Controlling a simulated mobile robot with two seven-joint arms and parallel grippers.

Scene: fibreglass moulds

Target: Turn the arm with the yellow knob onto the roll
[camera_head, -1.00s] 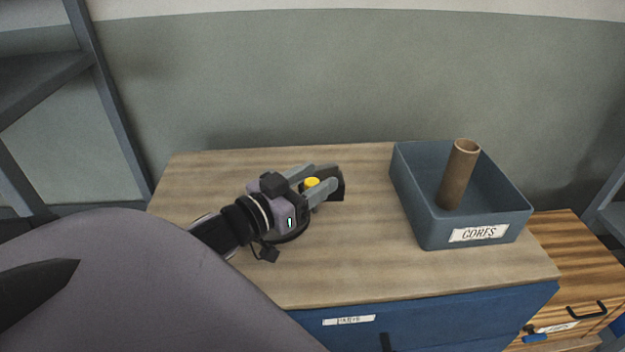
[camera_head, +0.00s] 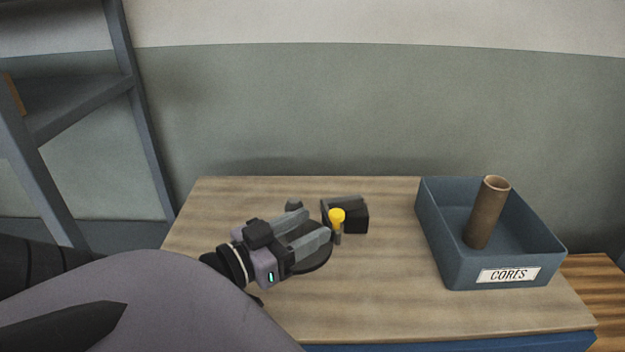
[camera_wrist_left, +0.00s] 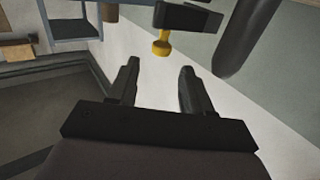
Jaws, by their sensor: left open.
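The yellow knob (camera_head: 337,215) stands at the near end of a dark block-like arm (camera_head: 356,213) on the wooden worktop. My left gripper (camera_head: 316,226) is open and empty, just left of the knob, with its fingers pointing towards it. In the left wrist view the knob (camera_wrist_left: 161,44) hangs from the dark arm (camera_wrist_left: 188,18), beyond the open fingertips (camera_wrist_left: 160,68) and apart from them. A dark round base (camera_head: 318,262) shows partly under the gripper. A dark grey cylinder (camera_wrist_left: 245,38) stands beside the arm; I cannot tell if it is the roll. My right gripper is not in view.
A blue-grey bin (camera_head: 445,262) labelled CORES, holding an upright brown tube (camera_head: 487,212), stands right of the arm. The front of the wooden worktop (camera_head: 400,310) is clear. Grey shelving (camera_head: 140,110) stands at the left, with a wall behind.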

